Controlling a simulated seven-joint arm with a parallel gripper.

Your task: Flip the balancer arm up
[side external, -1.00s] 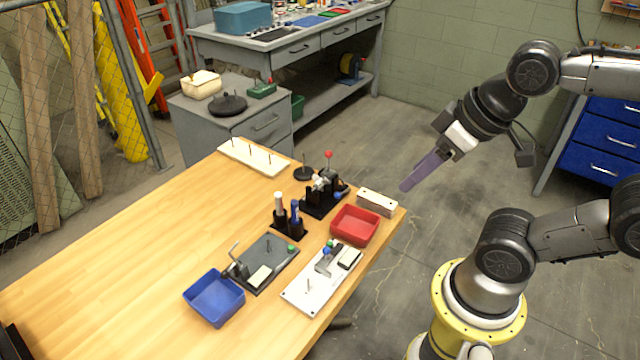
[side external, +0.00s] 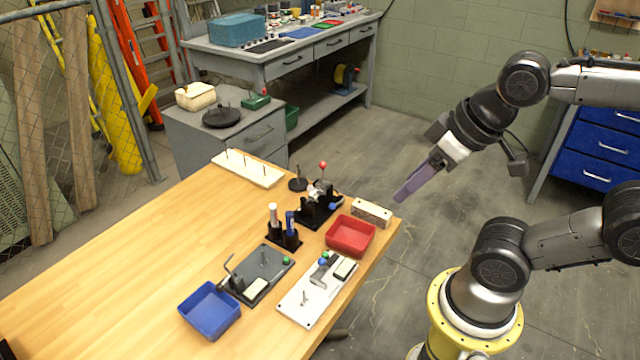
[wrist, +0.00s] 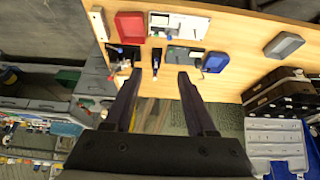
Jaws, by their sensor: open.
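My gripper (side external: 400,197) is in the air beyond the right end of the wooden table, its purple fingers slanting down toward the left. In the wrist view my gripper (wrist: 159,74) is open and empty. A dark plate (side external: 270,272) on the table carries a bent metal lever (side external: 229,267) rising at its left end and a green knob. A white plate (side external: 308,307) beside it carries a grey lever part (side external: 320,272) with blue and green knobs. I cannot tell which part is the balancer arm. My gripper touches neither plate.
A red tray (side external: 350,250), a blue bin (side external: 182,318), a pale block (side external: 371,211) and a black holder (side external: 284,240) with upright cylinders crowd the right half of the table. A black fixture (side external: 312,213) with a red ball stands behind them. The left of the table is bare.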

